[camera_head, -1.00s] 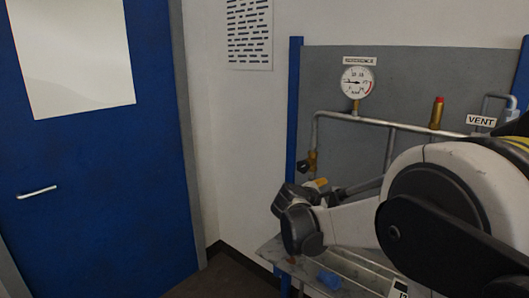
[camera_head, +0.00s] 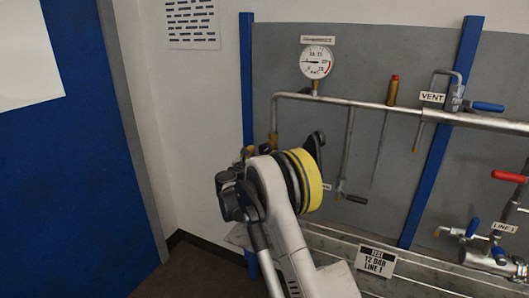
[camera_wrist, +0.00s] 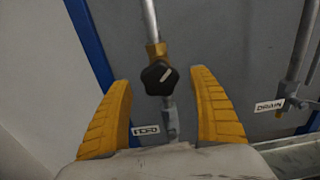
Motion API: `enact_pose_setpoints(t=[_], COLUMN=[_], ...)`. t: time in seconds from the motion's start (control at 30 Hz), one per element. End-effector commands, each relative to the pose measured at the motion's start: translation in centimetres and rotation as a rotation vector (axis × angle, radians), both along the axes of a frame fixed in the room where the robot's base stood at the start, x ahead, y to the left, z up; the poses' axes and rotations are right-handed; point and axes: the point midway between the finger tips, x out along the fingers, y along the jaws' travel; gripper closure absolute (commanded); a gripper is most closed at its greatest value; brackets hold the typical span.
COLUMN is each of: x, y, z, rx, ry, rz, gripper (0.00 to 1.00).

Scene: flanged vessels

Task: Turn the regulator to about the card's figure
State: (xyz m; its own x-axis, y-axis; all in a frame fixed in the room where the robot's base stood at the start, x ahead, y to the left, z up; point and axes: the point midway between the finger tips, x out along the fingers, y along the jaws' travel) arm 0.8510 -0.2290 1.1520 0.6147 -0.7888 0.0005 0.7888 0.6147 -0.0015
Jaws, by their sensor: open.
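The regulator's black lobed knob (camera_wrist: 160,77) sits on a brass body (camera_wrist: 156,50) on a vertical pipe in the wrist view, with a pale mark on its face. My gripper (camera_wrist: 161,76) is open, its yellow fingers on either side of the knob and apart from it. In the head view my arm mostly hides the regulator. The round gauge (camera_head: 316,62) above has a dark needle pointing roughly left; its exact reading is too small to tell. The card (camera_head: 376,260) on the bench reads "TEST 12 BAR LINE 1".
A VENT valve with a blue handle (camera_head: 487,107) and a red-handled LINE 1 valve (camera_head: 509,176) are at right. A brass fitting with a red top (camera_head: 393,90) stands on the pipe. A DRAIN label (camera_wrist: 269,105) is right of the gripper. Blue posts (camera_head: 248,90) frame the panel.

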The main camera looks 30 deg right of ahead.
Motion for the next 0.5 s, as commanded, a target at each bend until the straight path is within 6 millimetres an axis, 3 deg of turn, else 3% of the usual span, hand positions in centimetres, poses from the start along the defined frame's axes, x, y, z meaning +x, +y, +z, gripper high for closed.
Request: enact_pose_setpoints(t=[0.2,0.5], x=[1.4,1.7], y=[-1.9,-2.1], z=[0.0,0.0], rx=[0.001,0.001], ry=[-0.001,0.0], rz=[0.0,0.0], gripper=[0.28,0.28])
